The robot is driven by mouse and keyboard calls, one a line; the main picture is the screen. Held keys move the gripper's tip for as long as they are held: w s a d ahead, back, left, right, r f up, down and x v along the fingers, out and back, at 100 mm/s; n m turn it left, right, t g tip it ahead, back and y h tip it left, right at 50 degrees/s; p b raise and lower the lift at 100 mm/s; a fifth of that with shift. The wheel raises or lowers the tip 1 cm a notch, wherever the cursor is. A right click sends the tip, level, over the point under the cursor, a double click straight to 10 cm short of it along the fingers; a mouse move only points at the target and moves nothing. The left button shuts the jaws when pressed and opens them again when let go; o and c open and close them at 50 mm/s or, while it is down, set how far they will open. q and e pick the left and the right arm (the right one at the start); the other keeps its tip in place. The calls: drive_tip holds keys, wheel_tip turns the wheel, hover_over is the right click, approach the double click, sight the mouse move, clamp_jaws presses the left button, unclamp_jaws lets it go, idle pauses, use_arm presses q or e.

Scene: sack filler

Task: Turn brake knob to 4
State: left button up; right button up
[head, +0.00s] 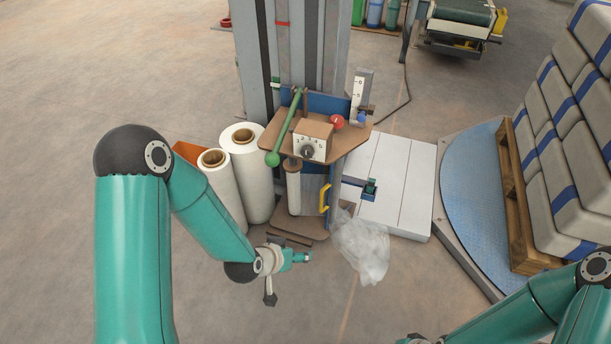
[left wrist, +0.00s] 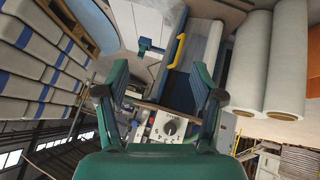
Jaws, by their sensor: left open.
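The brake knob (head: 308,152) is a dark round knob on the pale face of a small box (head: 314,129) with a brown top, on the machine's brown shelf. My left gripper (head: 301,257) is low in front of the machine, below and apart from the knob. In the left wrist view its two fingers (left wrist: 160,88) are spread and empty, with the knob box seen between them.
A green-handled lever (head: 285,130) slants just left of the knob box, and a red ball knob (head: 337,121) is behind it. A yellow handle (head: 324,198) and a clear plastic bag (head: 363,249) are below. White rolls (head: 247,170) stand left; stacked sacks (head: 565,120) are right.

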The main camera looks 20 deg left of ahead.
use_arm(q)
drive_tip(key=w+a+f+t+y+b, duration=0.1)
drive_tip(key=w+a+t+b, duration=0.3)
drive_tip(key=w+b, duration=0.55)
drive_tip(key=m+t+y+b, duration=0.1)
drive_tip(key=t+b, duration=0.6)
drive_tip(key=b, duration=0.3)
approach(306, 155)
drive_tip(key=w, duration=0.4)
drive_tip(key=w+b, duration=0.1)
drive_tip(key=w, duration=0.4)
drive_tip(key=shift+w+d, duration=0.2)
drive_tip(key=shift+w, duration=0.15)
use_arm(e)
wheel_tip(306, 155, down, 24)
use_arm(q)
drive_tip(key=c, duration=1.1)
use_arm(e)
drive_tip(key=shift+f, duration=0.1)
